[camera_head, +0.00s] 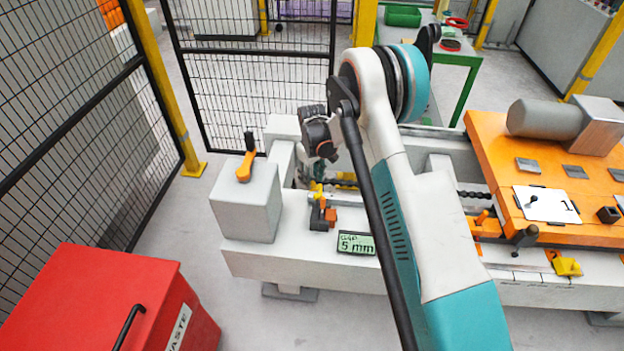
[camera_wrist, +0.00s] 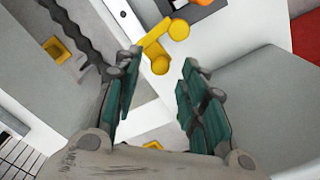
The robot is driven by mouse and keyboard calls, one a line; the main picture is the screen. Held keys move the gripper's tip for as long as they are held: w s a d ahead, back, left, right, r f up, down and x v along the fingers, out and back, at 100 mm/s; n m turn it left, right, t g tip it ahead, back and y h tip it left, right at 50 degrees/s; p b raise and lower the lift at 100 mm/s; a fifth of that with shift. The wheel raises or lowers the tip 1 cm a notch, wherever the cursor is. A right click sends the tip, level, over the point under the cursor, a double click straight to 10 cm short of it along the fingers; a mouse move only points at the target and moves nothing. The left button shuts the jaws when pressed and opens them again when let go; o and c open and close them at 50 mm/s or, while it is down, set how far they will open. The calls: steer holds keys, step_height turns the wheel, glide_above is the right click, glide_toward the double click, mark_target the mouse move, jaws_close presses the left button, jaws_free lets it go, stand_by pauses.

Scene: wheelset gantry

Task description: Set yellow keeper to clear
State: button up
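The yellow keeper (camera_head: 318,190) appears as a small yellow piece on a dark block at the front edge of the grey gantry beam, below my gripper. In the wrist view a yellow T-shaped piece with rounded ends (camera_wrist: 163,42), which looks like this keeper, lies just beyond the fingertips and partly in the gap between them. My gripper (camera_wrist: 160,64) is open, with its teal fingers apart and nothing held. In the head view my gripper (camera_head: 318,170) points down above the beam, small and partly hidden. I cannot tell whether a finger touches the keeper.
A grey box with an orange lever (camera_head: 244,166) stands left of the keeper. A small display (camera_head: 357,243) reading 5 mm lies to its right. An orange plate (camera_head: 492,150) carries a grey cylinder. Another yellow piece (camera_head: 567,267) sits at right. A red waste bin (camera_head: 85,290) stands front left.

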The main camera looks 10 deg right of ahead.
step_height(320, 180, up, 11)
steer(key=shift+f, duration=0.2)
stand_by(0.5)
step_height(320, 180, up, 12)
steer(key=m+t, duration=0.1)
steer(key=t, duration=0.1)
glide_above(312, 182)
steer(key=s+d, duration=0.2)
steer(key=s, duration=0.3)
steer(key=s+d+r+m+t, duration=0.1)
steer(key=s+r+m, duration=0.1)
steer(key=s+r, duration=0.8)
steer(key=s+d+r+m+t, duration=0.1)
steer(key=s+t, duration=0.1)
steer(key=s, duration=0.9)
steer(key=s+d+m+t, duration=0.1)
steer(key=s+t, duration=0.1)
steer(key=s, duration=1)
steer(key=shift+d+r+m, duration=0.25)
steer(key=shift+r+m, duration=0.05)
steer(key=shift+r, duration=0.1)
